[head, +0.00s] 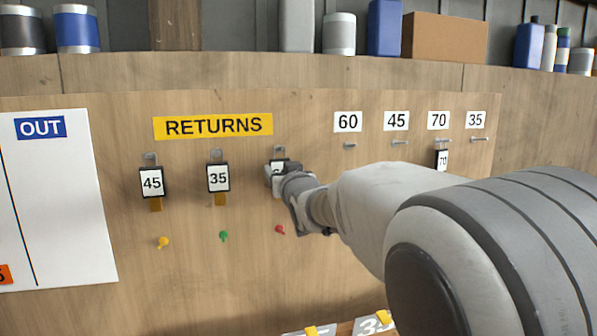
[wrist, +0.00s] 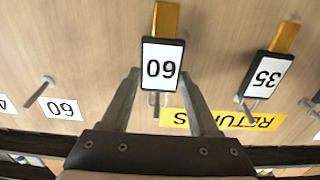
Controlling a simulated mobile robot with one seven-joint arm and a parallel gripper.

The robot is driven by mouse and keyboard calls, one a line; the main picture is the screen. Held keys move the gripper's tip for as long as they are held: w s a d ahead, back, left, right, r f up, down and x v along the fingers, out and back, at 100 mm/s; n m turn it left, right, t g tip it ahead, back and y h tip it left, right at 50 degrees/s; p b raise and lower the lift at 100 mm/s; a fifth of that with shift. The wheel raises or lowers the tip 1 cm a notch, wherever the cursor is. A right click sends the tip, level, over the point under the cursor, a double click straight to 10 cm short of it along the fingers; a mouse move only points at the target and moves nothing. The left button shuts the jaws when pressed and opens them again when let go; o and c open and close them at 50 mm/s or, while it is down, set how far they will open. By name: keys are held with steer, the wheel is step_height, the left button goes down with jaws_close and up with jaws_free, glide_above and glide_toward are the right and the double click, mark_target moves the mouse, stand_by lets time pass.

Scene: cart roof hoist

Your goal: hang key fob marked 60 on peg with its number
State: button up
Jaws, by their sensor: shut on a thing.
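The fob marked 60 (wrist: 161,66) has a black frame, a white face and a yellow tab. In the head view the fob (head: 278,165) is at the third RETURNS peg, partly hidden by my gripper (head: 283,180). In the wrist view, which is upside down, my gripper (wrist: 160,80) has one finger on each side of the fob and is shut on it. A peg end shows by its top edge; I cannot tell whether its loop is still around the peg. The peg under the 60 label (head: 349,145) is bare, up and to the right of my gripper.
Fobs 45 (head: 151,183) and 35 (head: 218,178) hang to the left under the RETURNS sign (head: 213,126). Fob 70 (head: 442,160) hangs under its 70 label. The pegs labelled 45 (head: 400,141) and 35 (head: 478,139) are bare. Small coloured knobs sit below the RETURNS row.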

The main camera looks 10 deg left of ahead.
steer(key=o, duration=0.6)
jaws_close()
steer(key=shift+r, duration=0.35)
steer(key=shift+r+b+v, duration=0.2)
steer(key=shift+b+v, duration=0.35)
steer(key=shift+v, duration=0.25)
steer(key=shift+r+b+v, duration=0.2)
steer(key=shift+b+v, duration=0.4)
steer(key=shift+v, duration=0.2)
steer(key=shift+r+b+v, duration=0.2)
steer(key=shift+b+v, duration=0.35)
steer(key=shift+v, duration=0.25)
steer(key=shift+s, duration=0.1)
